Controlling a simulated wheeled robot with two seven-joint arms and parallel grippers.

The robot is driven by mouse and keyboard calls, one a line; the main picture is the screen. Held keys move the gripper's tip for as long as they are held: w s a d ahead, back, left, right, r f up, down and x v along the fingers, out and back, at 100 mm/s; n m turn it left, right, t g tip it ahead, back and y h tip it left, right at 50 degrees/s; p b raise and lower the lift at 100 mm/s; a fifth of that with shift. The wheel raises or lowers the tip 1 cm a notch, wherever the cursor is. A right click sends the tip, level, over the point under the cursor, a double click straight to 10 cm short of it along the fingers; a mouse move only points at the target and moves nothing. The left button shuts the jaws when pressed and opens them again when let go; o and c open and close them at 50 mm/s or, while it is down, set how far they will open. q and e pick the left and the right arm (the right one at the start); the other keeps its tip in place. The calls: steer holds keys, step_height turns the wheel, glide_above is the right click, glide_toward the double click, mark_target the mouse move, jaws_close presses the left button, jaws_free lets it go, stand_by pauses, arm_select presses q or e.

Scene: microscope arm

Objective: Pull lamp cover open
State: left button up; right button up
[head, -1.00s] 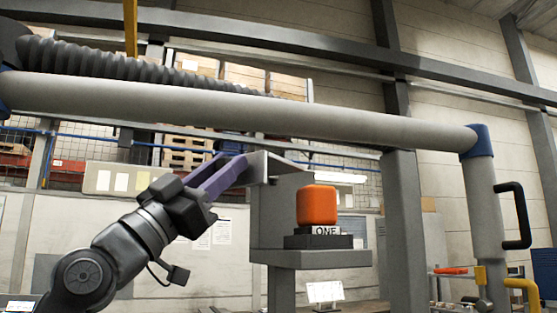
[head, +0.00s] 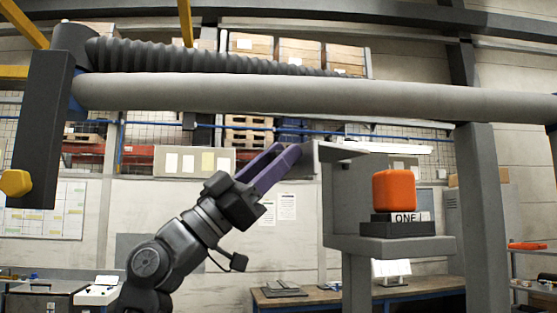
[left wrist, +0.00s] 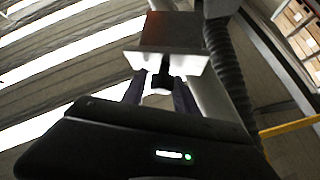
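My left gripper (head: 277,168) has two purple fingers pointing up and right in the head view, with a gap between them. Their tips are close to the left side of a grey housing (head: 338,185) with a flat top plate. In the left wrist view, a pale box (left wrist: 190,65) with a brownish face is ahead of the gripper. A black knob (left wrist: 161,80) on it shows between the dark fingers. I cannot tell whether they touch it. I see no part clearly recognisable as the lamp cover. My right gripper is not in view.
An orange block (head: 394,190) sits on a dark base labelled "ONE" on the housing's shelf (head: 400,246). A thick grey pipe (head: 300,93) and corrugated hose (head: 200,57) run overhead. A yellow knob (head: 15,183) hangs at left. A workbench (head: 330,296) stands low behind.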

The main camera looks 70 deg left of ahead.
arm_select(q)
steer(key=shift+o, duration=1.1)
steer(key=shift+f, duration=0.15)
steer(key=shift+s+f, duration=0.15)
steer(key=shift+f, duration=0.1)
steer(key=b+v, duration=0.3)
steer(key=v, duration=0.4)
steer(key=shift+s, duration=0.1)
